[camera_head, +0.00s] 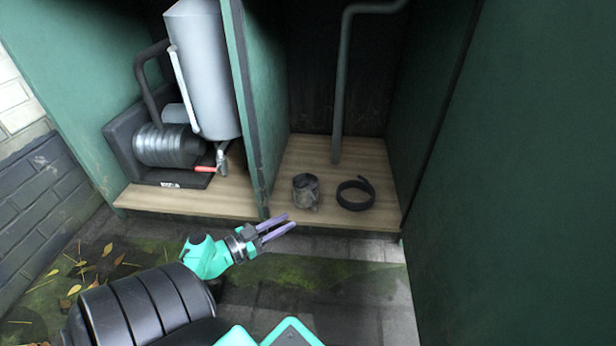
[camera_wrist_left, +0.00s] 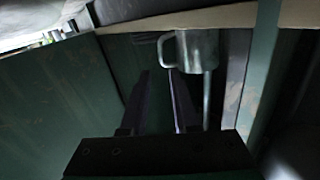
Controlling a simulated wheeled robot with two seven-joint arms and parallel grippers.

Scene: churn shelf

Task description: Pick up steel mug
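The steel mug (camera_head: 306,193) stands on the wooden shelf floor of the right-hand compartment, near its front edge. In the left wrist view the mug (camera_wrist_left: 199,52) is at the upper middle, with its handle on its left side. My left gripper (camera_head: 291,221) is just in front of the shelf's front edge, left of and nearer than the mug. Its two fingers are apart with nothing between them. In the left wrist view the fingertips (camera_wrist_left: 159,71) point toward the handle side; I cannot tell the exact gap. My right gripper is not in view.
A black coiled ring (camera_head: 355,194) lies right of the mug. A green divider (camera_head: 258,105) stands to its left and a dark pipe (camera_head: 340,90) rises behind. The left compartment holds a grey tank (camera_head: 205,70) and a ribbed metal cylinder (camera_head: 168,147).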

